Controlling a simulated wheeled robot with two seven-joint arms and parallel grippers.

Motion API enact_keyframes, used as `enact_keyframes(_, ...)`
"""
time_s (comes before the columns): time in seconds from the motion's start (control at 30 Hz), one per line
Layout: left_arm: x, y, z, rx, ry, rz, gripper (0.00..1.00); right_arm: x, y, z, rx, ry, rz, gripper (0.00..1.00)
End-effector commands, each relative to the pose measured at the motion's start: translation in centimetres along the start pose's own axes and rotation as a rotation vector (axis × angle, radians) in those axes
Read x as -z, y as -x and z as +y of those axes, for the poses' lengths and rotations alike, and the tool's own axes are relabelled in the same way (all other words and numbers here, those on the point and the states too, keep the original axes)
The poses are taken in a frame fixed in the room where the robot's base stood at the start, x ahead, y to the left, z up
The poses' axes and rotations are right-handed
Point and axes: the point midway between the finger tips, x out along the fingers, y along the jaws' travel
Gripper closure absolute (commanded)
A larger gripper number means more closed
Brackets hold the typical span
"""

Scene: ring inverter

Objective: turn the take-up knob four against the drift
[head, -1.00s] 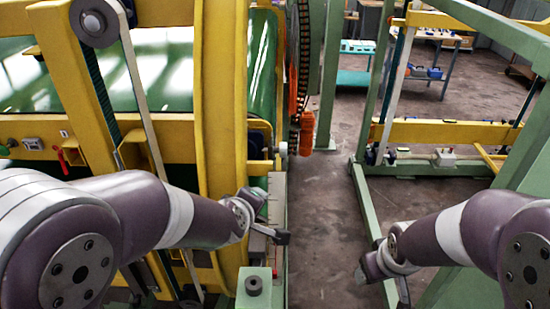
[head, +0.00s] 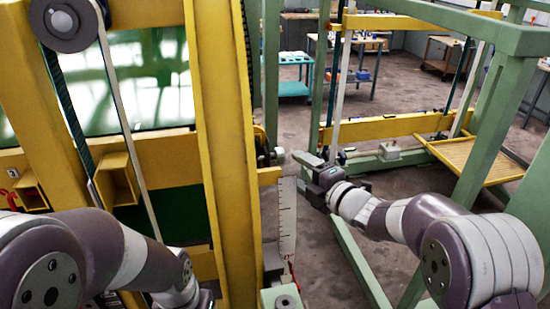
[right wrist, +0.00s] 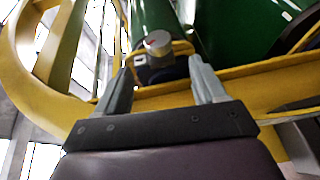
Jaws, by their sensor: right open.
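In the head view my right gripper (head: 303,160) points left toward a small grey round part (head: 279,152) at the yellow frame's edge, seemingly the same knob. My left arm ends low in the head view; its gripper (head: 206,300) is mostly hidden there.
A tall yellow frame (head: 225,150) with a belt pulley (head: 64,18) stands at left. A pale scale plate (head: 286,215) and a green post (head: 281,299) stand below the knob. Green beams (head: 505,100) rise at right. Floor between the frames is open.

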Motion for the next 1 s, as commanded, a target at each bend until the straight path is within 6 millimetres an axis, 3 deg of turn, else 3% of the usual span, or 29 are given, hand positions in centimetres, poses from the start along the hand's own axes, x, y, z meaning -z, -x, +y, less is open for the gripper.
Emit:
enact_keyframes(0.3, 0.6, 4.7, 0.1, -0.001, 0.003, 0.003, 0.30, 0.0, -7.4, 0.7, 0.004, -0.005, -0.001, 0.30)
enact_keyframes(0.5, 0.8, 6.1, 0.1, -0.002, 0.004, 0.004, 0.30, -0.1, -10.7, 0.4, 0.003, -0.005, -0.003, 0.30)
enact_keyframes(0.7, 0.9, 6.5, 0.1, -0.002, 0.005, 0.005, 0.30, -0.1, -11.9, 0.2, 0.001, -0.006, -0.004, 0.30)
enact_keyframes(0.97, 0.9, 6.4, 0.1, -0.002, 0.005, 0.005, 0.30, -0.1, -12.0, 0.1, 0.002, -0.007, -0.005, 0.30)
enact_keyframes(1.0, 0.9, 6.4, 0.1, -0.002, 0.005, 0.005, 0.30, -0.1, -12.0, 0.1, 0.002, -0.007, -0.005, 0.43)
